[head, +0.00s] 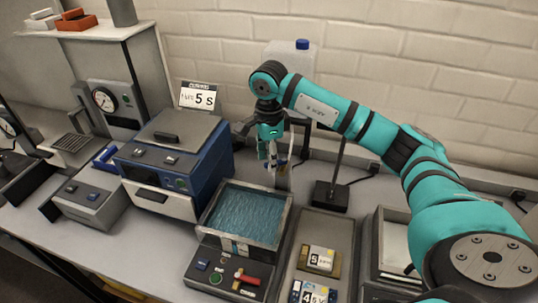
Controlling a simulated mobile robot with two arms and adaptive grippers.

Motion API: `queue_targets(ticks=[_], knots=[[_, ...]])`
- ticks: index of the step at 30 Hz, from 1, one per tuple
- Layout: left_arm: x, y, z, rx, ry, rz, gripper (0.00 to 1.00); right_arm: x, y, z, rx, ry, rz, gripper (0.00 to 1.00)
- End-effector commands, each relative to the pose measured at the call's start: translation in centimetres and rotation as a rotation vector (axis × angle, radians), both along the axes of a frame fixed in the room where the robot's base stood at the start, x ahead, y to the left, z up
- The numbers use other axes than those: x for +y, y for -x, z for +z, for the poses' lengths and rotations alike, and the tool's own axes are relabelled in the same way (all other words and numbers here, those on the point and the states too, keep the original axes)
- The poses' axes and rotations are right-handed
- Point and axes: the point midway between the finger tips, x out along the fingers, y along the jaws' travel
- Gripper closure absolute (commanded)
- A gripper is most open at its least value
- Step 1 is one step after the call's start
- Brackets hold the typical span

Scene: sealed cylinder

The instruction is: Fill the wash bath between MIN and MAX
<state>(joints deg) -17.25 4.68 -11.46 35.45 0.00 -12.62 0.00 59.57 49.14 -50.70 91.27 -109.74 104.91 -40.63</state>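The wash bath (285,222) is a grey open tank holding blue-green water. Strips with marks show low on its front wall, too small to read. A control panel (228,277) with a green button and a red lever is at its front. My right gripper (272,172) hangs over the back edge of the bath, pointing down, its fingers small and partly hidden. I cannot tell whether it holds anything. A white container with a blue cap (302,44) stands behind my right arm against the wall. My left gripper is not in view.
A blue machine (215,165) stands left of the bath, with a "5 s" sign (198,96) behind it. A tray with label cards (320,262) is on the right. A black stand (331,195) is behind that tray. A gauge unit (104,98) is at far left.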

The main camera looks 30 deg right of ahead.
Motion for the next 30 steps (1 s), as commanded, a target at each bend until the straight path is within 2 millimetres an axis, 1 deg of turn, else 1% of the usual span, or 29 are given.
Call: queue_targets(ticks=[4,11,20,30], knots=[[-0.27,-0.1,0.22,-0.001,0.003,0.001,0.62,0.03,0.02,-0.65,0.0,-0.001,0.0,0.62],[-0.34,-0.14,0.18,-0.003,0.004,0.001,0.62,0.03,0.01,-0.71,0.0,-0.001,0.001,0.62],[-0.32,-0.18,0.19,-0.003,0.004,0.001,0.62,0.03,0.0,-0.68,0.0,-0.001,0.001,1.0],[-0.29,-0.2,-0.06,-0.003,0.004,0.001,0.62,-0.01,-0.09,-0.73,-0.001,-0.001,-0.018,1.0]])
